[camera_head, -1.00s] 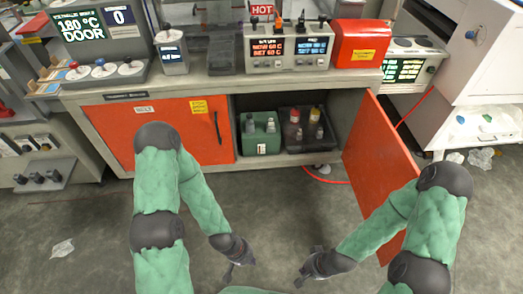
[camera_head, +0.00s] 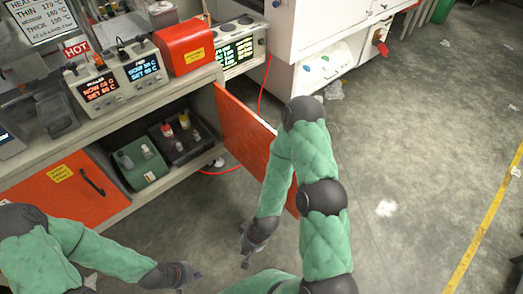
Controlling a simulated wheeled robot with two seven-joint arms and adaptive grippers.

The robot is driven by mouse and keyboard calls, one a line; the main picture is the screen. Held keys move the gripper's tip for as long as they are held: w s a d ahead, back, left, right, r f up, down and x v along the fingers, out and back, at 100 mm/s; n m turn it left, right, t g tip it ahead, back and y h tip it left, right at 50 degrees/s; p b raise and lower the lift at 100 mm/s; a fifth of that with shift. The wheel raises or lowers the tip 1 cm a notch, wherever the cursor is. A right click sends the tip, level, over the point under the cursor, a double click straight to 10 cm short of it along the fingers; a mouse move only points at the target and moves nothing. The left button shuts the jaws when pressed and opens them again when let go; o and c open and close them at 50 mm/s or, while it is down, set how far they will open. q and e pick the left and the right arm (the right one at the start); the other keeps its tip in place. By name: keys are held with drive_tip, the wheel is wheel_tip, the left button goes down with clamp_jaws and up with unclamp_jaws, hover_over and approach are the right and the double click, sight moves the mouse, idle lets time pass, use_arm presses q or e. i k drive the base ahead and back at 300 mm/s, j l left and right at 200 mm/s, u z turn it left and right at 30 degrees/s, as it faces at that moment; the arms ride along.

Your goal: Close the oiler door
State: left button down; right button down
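The orange cabinet door (camera_head: 240,130) stands open, swung out from the right side of the cabinet opening. My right arm hides its lower right part. My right gripper (camera_head: 246,248) is in front of the cabinet, left of the door's outer edge in the picture, with its fingers apart and nothing in them. My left gripper (camera_head: 191,277) is lower and further left, near the bottom edge, with its fingers apart and empty. Neither gripper appears to touch the door. Inside the open cabinet are a green crate (camera_head: 129,182) and a black crate (camera_head: 201,151), both holding bottles.
A second orange door (camera_head: 50,200) with a dark handle is shut at the left. A red hose (camera_head: 266,85) runs by the open door. A white machine (camera_head: 310,35) stands behind at the right. The grey floor (camera_head: 400,150) at the right is clear except for scraps.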

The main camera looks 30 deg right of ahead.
sight(247, 136)
drive_tip(key=l+u, duration=0.15)
drive_tip(key=l, duration=0.4)
drive_tip(key=l+u, duration=0.15)
drive_tip(key=l, duration=0.4)
drive_tip(key=k+l+u, duration=0.1)
drive_tip(key=l, duration=0.45)
drive_tip(key=k+l+u, duration=0.15)
drive_tip(key=l, duration=0.4)
drive_tip(key=k+l+u, duration=0.15)
drive_tip(key=l, duration=0.35)
drive_tip(key=i, duration=0.05)
